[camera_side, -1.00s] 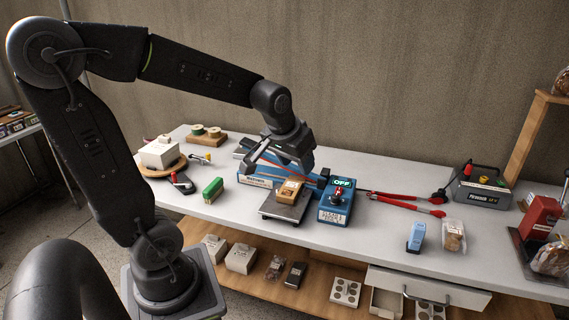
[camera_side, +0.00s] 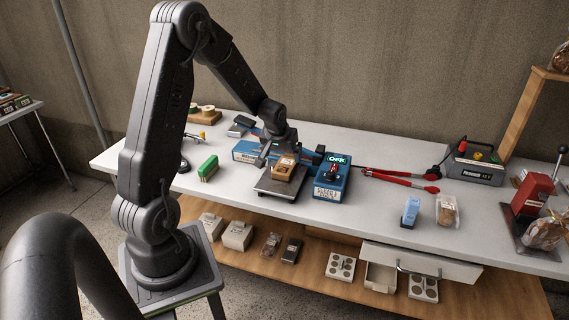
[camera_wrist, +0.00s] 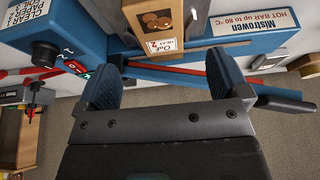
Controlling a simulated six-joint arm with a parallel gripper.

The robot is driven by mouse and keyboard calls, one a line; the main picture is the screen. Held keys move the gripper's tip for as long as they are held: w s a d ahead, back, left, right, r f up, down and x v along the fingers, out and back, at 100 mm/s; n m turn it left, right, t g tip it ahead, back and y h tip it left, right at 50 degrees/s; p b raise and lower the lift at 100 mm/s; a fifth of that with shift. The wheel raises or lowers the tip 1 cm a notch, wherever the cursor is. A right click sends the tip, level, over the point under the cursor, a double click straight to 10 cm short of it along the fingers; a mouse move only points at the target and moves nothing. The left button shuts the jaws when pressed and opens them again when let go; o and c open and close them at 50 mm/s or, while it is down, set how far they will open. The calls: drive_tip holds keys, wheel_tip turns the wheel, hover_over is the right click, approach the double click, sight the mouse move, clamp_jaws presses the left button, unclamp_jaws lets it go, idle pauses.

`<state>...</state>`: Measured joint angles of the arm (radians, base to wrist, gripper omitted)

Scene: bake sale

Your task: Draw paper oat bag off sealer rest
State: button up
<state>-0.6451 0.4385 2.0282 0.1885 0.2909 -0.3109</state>
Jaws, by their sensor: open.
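The paper oat bag (camera_side: 286,168) is a small tan packet lying on the dark grey sealer rest (camera_side: 276,190), in front of the blue sealer. In the wrist view the bag (camera_wrist: 165,22) shows a cookie picture and a white label. My gripper (camera_side: 283,152) is just above and behind the bag. In the wrist view my open gripper (camera_wrist: 163,72) has one blue-padded finger either side, with the bag just beyond the tips, lined up with the gap.
The blue sealer bar (camera_wrist: 255,35) is close to the right finger. The sealer's control box (camera_side: 332,180) reads OFF and stands right of the rest. The table front is mostly clear.

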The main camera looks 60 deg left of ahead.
sight(285, 166)
drive_tip(key=x, duration=0.6)
drive_tip(key=shift+w+f, duration=0.1)
drive_tip(key=shift+f, duration=0.15)
drive_tip(key=shift+c, duration=0.2)
drive_tip(key=c, duration=0.7)
drive_tip(key=shift+d, duration=0.1)
drive_tip(key=shift+c, duration=0.2)
drive_tip(key=shift+s+d+r, duration=0.1)
drive_tip(key=shift+s+d, duration=1.85)
drive_tip(key=shift+s, duration=0.2)
drive_tip(key=o, duration=0.8)
drive_tip(key=shift+c, duration=0.2)
